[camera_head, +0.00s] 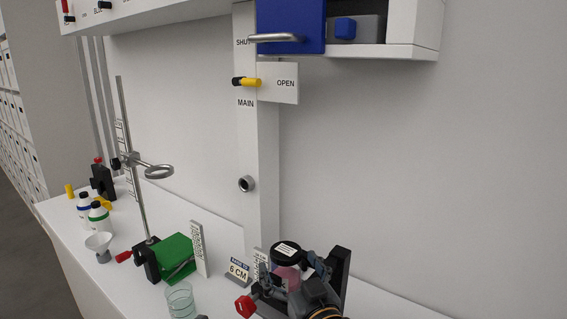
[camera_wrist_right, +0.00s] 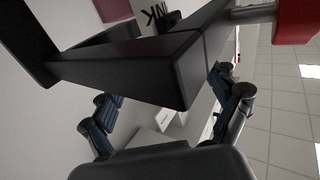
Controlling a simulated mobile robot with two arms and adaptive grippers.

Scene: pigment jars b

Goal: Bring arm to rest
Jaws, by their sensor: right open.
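My right gripper (camera_head: 304,284) is low in the head view, right of centre, close to a jar (camera_head: 287,252) with a black, labelled lid and pink contents. In the right wrist view its two ribbed fingers (camera_wrist_right: 168,108) are spread apart. A dark angular block (camera_wrist_right: 140,65) fills much of the space in front of them; I cannot tell whether it touches them. A black block (camera_head: 337,268) and a red knob (camera_head: 245,306) show beside the gripper in the head view. My left gripper is not in view.
A metal stand (camera_head: 130,150) with a ring rises at the left, beside a green block (camera_head: 177,255) and a glass beaker (camera_head: 181,301). A "6 CM" sign (camera_head: 238,270), bottles (camera_head: 99,216) and a funnel (camera_head: 99,242) stand on the white bench. A blue-doored cabinet (camera_head: 290,22) hangs above.

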